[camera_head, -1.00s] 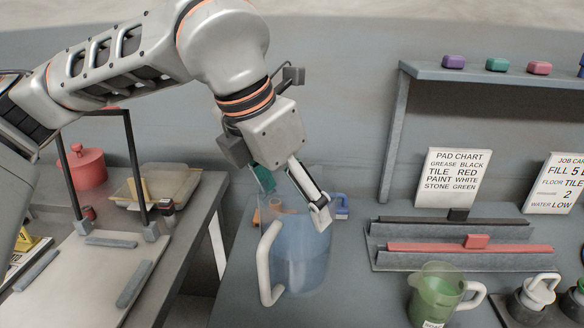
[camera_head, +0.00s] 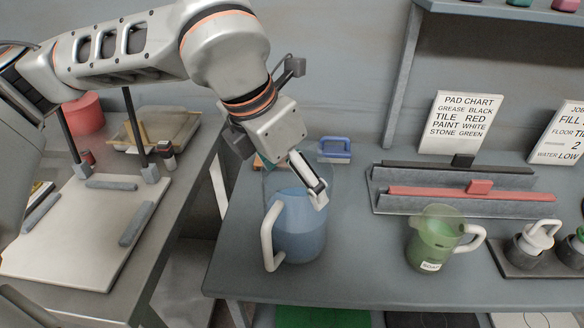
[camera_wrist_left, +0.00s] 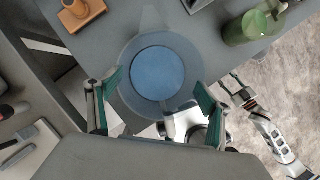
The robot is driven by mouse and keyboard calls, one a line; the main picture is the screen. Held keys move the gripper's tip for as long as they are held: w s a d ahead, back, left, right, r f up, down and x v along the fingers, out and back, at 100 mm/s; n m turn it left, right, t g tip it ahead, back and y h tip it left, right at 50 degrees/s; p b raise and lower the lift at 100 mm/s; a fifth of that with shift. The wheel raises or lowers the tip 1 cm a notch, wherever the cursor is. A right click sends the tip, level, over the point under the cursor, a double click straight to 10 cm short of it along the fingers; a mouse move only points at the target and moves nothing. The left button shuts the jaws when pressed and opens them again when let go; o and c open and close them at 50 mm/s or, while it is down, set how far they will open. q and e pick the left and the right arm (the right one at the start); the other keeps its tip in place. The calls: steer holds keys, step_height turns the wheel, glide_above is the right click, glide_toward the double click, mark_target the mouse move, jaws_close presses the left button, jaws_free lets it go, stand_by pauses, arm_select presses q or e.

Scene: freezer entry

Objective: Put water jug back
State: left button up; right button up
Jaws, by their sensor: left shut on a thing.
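The water jug (camera_head: 298,228) is a clear jug with blue water and a pale handle (camera_head: 268,238). It appears upright at the left part of the bench; I cannot tell whether its base touches the bench. My left gripper (camera_head: 317,196) reaches down over it and is shut on its body. In the left wrist view the jug (camera_wrist_left: 158,75) sits between the two fingers of the left gripper (camera_wrist_left: 158,92), seen from above. One finger is hidden in the head view. My right gripper (camera_wrist_left: 238,88) shows small in the left wrist view; its jaws are unclear.
A green jug (camera_head: 433,240) stands to the right on the bench (camera_head: 350,265). Behind are a rack with a red bar (camera_head: 450,192) and a pad chart (camera_head: 462,122). A blue-handled block (camera_head: 335,150) lies behind the water jug. The bench between the jugs is clear.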

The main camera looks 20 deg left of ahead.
arm_select(q)
steer(key=shift+w+r, duration=0.1)
steer(key=shift+r, duration=0.05)
steer(key=o, duration=2.1)
steer(key=p+v, duration=0.1)
steer(key=v, duration=1.1)
steer(key=shift+p, duration=0.35)
